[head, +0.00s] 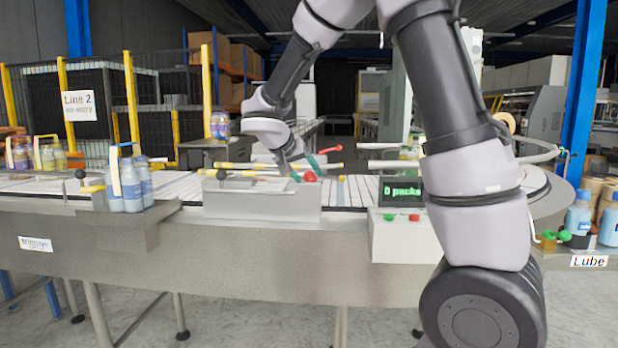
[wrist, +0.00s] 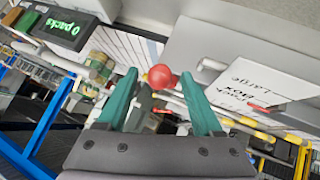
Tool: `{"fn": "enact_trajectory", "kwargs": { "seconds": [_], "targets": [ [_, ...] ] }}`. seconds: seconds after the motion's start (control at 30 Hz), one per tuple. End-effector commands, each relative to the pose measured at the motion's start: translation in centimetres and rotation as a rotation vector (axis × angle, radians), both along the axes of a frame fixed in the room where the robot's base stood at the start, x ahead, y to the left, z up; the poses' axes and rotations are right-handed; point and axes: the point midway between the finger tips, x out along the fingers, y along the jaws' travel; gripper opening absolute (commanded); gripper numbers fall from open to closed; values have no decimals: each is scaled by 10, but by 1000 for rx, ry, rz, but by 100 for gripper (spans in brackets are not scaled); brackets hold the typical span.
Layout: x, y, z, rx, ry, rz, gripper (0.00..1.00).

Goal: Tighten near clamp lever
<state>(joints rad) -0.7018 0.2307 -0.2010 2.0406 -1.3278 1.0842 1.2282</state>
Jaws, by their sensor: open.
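The near clamp lever shows as a red ball knob (head: 310,177) above the grey box on the conveyor's near side. In the wrist view the red knob (wrist: 162,77) sits between the tips of my two teal fingers. My gripper (head: 306,168) is open, with a finger to either side of the knob; I cannot tell whether either touches it. The lever's arm is mostly hidden. A second red handle (head: 330,149) lies farther back, across the conveyor. Yellow-ended guide rails (head: 233,166) run along the belt.
A control box with a "0 packs" display (head: 402,190) stands right of the knob. A black knob (head: 221,174) is left of it. Bottle packs (head: 132,190) stand at the conveyor's left. A blue bottle (head: 579,213) is at far right. A lettered plate (wrist: 275,85) lies beside the knob.

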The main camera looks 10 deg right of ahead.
Motion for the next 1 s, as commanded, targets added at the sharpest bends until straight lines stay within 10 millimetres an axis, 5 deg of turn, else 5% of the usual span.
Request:
{"fn": "enact_trajectory", "kwargs": {
  "seconds": [0.47, 0.67, 1.0],
  "targets": [
    [9, -10, -12, 0, 0, 0, 68],
    [9, -10, -12, 0, 0, 0, 0],
    [9, -10, -12, 0, 0, 0, 0]
  ]
}}
